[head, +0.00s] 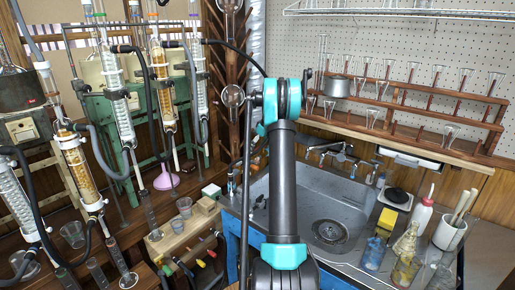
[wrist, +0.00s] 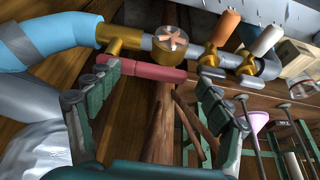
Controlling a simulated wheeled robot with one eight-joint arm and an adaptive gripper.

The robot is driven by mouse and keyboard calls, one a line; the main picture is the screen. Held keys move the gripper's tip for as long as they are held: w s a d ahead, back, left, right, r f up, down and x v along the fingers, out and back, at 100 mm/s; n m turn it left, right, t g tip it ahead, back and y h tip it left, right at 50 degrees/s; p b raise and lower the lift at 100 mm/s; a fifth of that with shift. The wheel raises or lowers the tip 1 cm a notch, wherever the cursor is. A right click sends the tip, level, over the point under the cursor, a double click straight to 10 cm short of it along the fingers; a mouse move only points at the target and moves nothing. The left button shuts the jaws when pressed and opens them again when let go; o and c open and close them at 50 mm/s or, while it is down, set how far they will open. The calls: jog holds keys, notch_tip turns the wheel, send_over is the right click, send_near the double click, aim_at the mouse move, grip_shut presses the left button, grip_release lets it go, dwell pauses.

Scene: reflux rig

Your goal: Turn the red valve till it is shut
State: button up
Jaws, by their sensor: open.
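In the wrist view, the red valve handle (wrist: 145,78) is a long, dull red bar lying nearly level in the picture, just below a brass and grey pipe. My gripper (wrist: 157,82) is open, with its two green-padded fingers spread apart. The left fingertip overlaps the handle's left part in the picture; the right fingertip is just beyond its right end. I cannot tell whether either finger touches it. In the head view my arm rises through the middle, and my gripper and the red handle cannot be made out.
A round glass indicator (wrist: 172,40) with an orange cross sits on the pipe above the handle. A thick blue sleeve (wrist: 60,42) is at left. In the head view, glass condensers (head: 115,90) stand left and a sink (head: 330,210) lies right of my arm.

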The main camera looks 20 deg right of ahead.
jog(key=shift+c, duration=0.4)
jog(key=c, duration=1.6)
jog(key=shift+d, duration=0.15)
